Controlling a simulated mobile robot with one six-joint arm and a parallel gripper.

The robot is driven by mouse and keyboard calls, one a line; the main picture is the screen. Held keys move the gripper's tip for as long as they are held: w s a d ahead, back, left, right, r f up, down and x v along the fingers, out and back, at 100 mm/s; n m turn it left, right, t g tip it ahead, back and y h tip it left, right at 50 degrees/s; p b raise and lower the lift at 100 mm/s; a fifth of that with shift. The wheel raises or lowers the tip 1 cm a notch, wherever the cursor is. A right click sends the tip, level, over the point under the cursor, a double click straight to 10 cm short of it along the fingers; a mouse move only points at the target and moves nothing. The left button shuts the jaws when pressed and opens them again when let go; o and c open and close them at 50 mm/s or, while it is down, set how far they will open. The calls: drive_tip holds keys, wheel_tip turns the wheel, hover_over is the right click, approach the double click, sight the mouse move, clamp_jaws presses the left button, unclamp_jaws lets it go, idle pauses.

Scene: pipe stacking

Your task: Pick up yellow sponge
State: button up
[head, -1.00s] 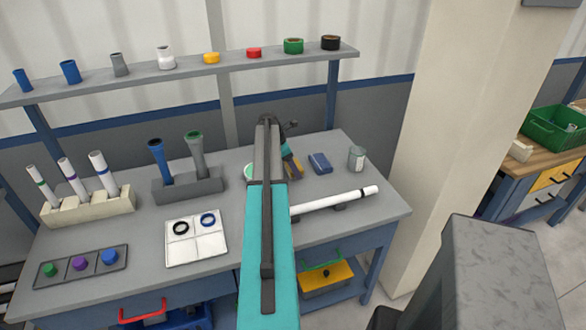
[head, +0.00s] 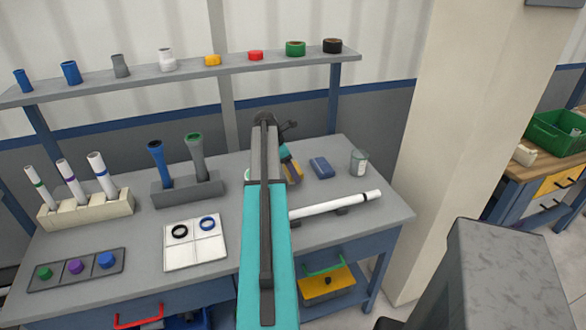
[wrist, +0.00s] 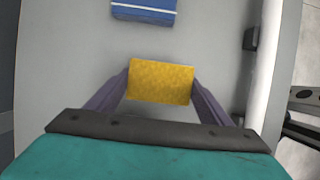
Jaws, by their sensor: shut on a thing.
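The yellow sponge (wrist: 161,82) is a small rectangular block. In the wrist view it sits between the two purple fingers of my gripper (wrist: 160,84), which touch its left and right ends. My gripper is shut on it. In the head view my arm hides most of the gripper, and a strip of the yellow sponge (head: 294,172) shows just right of the arm, over the grey workbench. I cannot tell whether the sponge is clear of the bench top.
A blue block (head: 322,167) lies just right of the sponge, with a grey cup (head: 359,162) beyond it. A white pipe (head: 335,204) lies on supports nearer the front. A grey holder (head: 188,188) with two pipes stands left of my arm. The shelf (head: 190,74) spans the back.

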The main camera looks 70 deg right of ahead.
drive_tip(key=shift+s+a+r+b, duration=0.2)
drive_tip(key=shift+s+a+b, duration=0.15)
drive_tip(key=shift+a, duration=1.45)
drive_tip(key=shift+s+a+r+b, duration=0.2)
drive_tip(key=shift+a+b, duration=0.25)
drive_tip(key=shift+a, duration=1.4)
drive_tip(key=shift+s+a+r+b, duration=0.15)
drive_tip(key=shift+s+a+b, duration=0.25)
drive_tip(key=shift+a, duration=1.4)
